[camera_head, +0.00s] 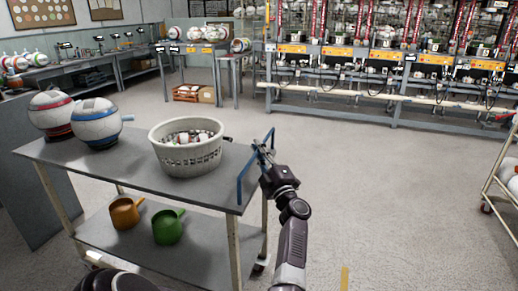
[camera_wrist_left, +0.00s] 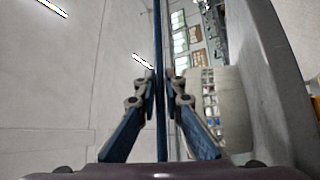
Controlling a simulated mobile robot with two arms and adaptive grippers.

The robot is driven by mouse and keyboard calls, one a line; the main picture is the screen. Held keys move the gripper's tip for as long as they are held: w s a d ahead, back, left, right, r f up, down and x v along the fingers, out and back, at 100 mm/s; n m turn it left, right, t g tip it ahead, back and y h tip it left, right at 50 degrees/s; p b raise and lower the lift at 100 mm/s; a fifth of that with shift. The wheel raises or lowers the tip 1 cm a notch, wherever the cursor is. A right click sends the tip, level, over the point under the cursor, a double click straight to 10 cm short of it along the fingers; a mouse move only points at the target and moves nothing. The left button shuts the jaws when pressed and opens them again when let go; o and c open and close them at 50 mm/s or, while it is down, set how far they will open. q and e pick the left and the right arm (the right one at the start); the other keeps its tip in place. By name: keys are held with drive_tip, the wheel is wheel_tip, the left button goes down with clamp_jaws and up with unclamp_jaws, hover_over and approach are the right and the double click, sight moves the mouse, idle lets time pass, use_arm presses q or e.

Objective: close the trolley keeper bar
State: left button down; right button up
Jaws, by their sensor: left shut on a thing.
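The grey metal trolley (camera_head: 100,166) stands at the left in the head view. The keeper bar (camera_head: 247,172) is a thin blue bar with bent ends along the trolley's right end, standing above the tabletop edge. My left gripper (camera_head: 263,152) is at the bar's far half, shut on it. In the left wrist view the two fingers (camera_wrist_left: 160,90) pinch the blue bar (camera_wrist_left: 158,40) from both sides, and the bar runs lengthwise through the picture. Whether the bar's ends are latched cannot be told. My right gripper is not in view.
On the trolley top stand a white perforated basket (camera_head: 187,160) of balls, close to the bar, and two striped round things (camera_head: 96,124). An orange pot (camera_head: 125,214) and a green pot (camera_head: 168,228) are on the lower shelf.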

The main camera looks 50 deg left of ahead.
use_arm(q)
drive_tip(key=shift+f, duration=0.3)
drive_tip(key=c, duration=2)
unclamp_jaws()
drive_tip(key=shift+r, duration=0.1)
